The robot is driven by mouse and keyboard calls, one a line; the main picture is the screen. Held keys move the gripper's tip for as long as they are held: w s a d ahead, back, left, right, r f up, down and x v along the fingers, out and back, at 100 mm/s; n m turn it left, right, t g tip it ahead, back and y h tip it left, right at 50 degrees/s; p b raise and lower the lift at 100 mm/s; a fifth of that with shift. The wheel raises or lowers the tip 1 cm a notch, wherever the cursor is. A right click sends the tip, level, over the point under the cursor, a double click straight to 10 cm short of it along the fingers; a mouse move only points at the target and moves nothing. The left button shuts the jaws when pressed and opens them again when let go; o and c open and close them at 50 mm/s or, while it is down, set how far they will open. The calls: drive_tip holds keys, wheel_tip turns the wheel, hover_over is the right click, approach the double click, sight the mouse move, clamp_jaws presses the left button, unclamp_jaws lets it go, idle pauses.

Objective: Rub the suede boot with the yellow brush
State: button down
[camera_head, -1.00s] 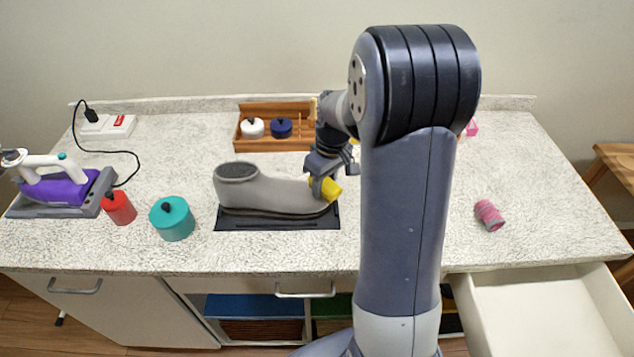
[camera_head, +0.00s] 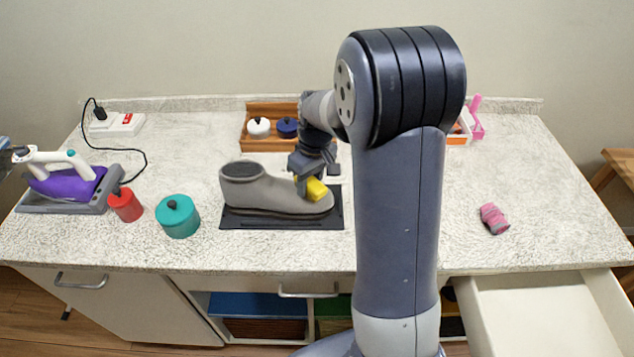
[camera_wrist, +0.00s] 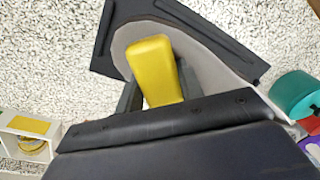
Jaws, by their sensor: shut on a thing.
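The grey suede boot (camera_head: 262,192) stands on a black mat (camera_head: 278,222) near the middle of the counter, its toe to the right. My gripper (camera_head: 306,184) is over the toe end and shut on the yellow brush (camera_head: 316,189). The brush is at the boot's upper toe surface; whether it presses on it is hard to tell. In the wrist view the yellow brush (camera_wrist: 155,68) sits between the two dark fingers, with the boot (camera_wrist: 205,55) behind it. The brush's underside is hidden.
A teal pot (camera_head: 178,217), a red canister (camera_head: 125,204) and a purple iron (camera_head: 66,183) stand to the left. A wooden tray (camera_head: 258,145) with lidded pots is behind. A pink roll (camera_head: 494,219) lies right, above an open drawer (camera_head: 545,310). My arm hides part of the counter.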

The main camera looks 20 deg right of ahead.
sight(329, 194)
drive_tip(key=shift+w+a+f, duration=0.1)
drive_tip(key=shift+w+a, duration=0.05)
drive_tip(key=shift+a, duration=0.6)
drive_tip(key=shift+w, duration=0.2)
drive_tip(key=shift+s+d+f, duration=0.15)
drive_tip(key=shift+s+d, duration=0.1)
drive_tip(key=shift+d, duration=1.15)
drive_tip(key=shift+s+d+f+b, duration=0.1)
drive_tip(key=shift+s+d+b, duration=0.15)
drive_tip(key=shift+d, duration=0.55)
drive_tip(key=shift+s+d+b, duration=0.1)
drive_tip(key=shift+s+d, duration=0.2)
drive_tip(key=shift+d, duration=0.5)
drive_tip(key=shift+f, duration=0.15)
drive_tip(key=shift+w+a+r+p, duration=0.15)
drive_tip(key=shift+w+a, duration=0.15)
drive_tip(key=shift+a, duration=0.7)
drive_tip(key=shift+w+a+r+p, duration=0.15)
drive_tip(key=shift+w+a, duration=0.15)
drive_tip(key=shift+a, duration=0.7)
drive_tip(key=shift+w+a+r+p, duration=0.15)
drive_tip(key=shift+w+a, duration=0.15)
drive_tip(key=shift+a, duration=0.7)
